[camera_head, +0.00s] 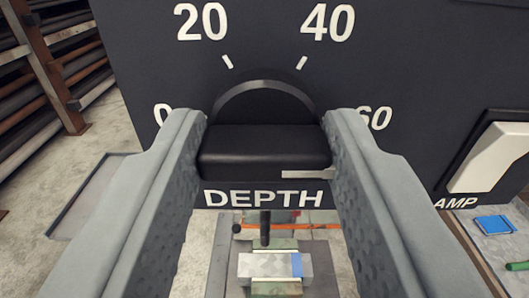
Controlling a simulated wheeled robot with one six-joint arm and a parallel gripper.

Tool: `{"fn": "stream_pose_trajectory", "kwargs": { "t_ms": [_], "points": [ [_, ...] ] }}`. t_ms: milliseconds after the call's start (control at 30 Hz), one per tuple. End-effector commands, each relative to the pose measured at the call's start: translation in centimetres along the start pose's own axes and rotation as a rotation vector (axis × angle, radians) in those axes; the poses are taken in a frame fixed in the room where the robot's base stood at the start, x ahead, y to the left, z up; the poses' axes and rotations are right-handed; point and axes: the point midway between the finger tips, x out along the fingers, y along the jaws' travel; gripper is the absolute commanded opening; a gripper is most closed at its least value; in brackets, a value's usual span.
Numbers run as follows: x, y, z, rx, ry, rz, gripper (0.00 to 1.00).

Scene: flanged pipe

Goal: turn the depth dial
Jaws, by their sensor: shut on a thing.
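The depth dial (264,150) is a black knob with a wide grip bar on a dark panel (265,55). A light pointer mark (308,174) lies on the right end of the bar. White numbers 0, 20, 40 and 60 stand around the dial, with the word DEPTH below it. My gripper (265,148) has one grey finger at each side of the bar and is shut on it. The finger on the right partly covers the 60, and the finger on the left is close to the 0.
A white rocker switch (492,157) labelled AMP, its label partly hidden, is at the right. Below the panel a metal block with a blue end (270,266) sits under a dark spindle (265,228). A rack of pipes (45,70) stands at the left over open floor.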

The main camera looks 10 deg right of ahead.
Motion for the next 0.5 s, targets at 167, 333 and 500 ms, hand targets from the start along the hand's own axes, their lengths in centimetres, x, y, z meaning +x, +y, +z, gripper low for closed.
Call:
{"fn": "stream_pose_trajectory", "kwargs": {
  "t_ms": [167, 333, 500],
  "points": [
    [-0.01, -0.03, 0.00, -0.046, 0.000, 0.000, 0.15],
    [-0.01, -0.06, 0.00, -0.145, 0.000, 0.000, 0.15],
    [-0.02, -0.11, 0.01, -0.289, 0.000, 0.000, 0.15]
  ]
}}
